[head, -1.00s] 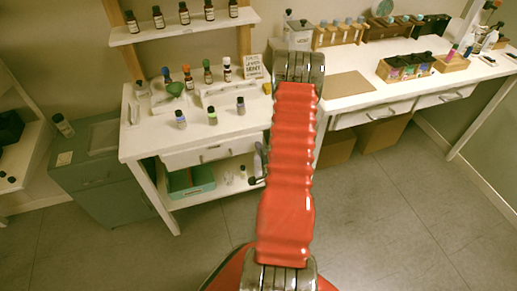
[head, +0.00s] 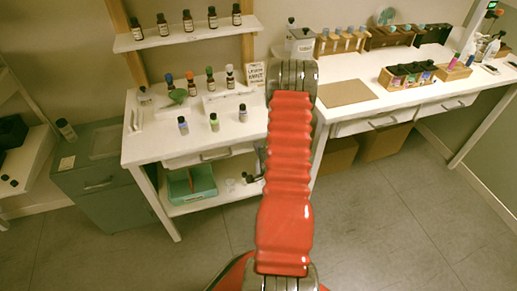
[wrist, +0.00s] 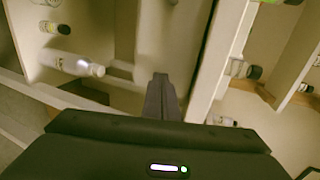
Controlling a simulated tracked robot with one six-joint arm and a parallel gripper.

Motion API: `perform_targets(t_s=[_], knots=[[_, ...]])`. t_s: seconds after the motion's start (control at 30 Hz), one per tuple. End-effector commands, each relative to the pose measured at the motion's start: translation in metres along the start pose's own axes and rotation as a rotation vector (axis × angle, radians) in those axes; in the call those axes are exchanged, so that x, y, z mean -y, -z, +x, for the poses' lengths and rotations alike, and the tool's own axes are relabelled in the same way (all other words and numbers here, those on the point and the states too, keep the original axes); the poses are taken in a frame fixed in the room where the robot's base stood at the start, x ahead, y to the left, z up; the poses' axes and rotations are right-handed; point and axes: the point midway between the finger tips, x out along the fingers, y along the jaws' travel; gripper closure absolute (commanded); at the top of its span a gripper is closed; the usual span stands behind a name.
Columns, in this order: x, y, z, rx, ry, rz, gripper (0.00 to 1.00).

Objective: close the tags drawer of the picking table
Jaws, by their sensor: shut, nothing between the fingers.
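The picking table (head: 143,150) is the white table left of centre in the head view. Its tags drawer (head: 190,160) is the white front with a dark bar handle under the tabletop. How far it stands out is hard to tell. My red arm reaches up past the table's right end and hides the area behind it. My gripper is hidden in the head view. In the wrist view my gripper (wrist: 161,92) has its dark fingers together, empty, pointing at pale panels and a recess. Whether they touch the drawer cannot be told.
A teal bin (head: 191,184) and small bottles sit on the shelf under the table. Several small bottles stand on the tabletop. A grey-green cabinet (head: 105,175) is at left, a longer white bench (head: 440,92) at right. The floor in front is clear.

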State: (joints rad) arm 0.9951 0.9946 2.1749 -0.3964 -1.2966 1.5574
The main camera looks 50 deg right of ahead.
Motion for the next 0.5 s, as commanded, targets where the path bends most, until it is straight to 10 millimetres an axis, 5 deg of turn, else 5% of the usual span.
perform_targets(t_s=[0.5], knots=[[-0.012, -0.003, -0.08, -0.007, -0.011, 0.009, 1.0]])
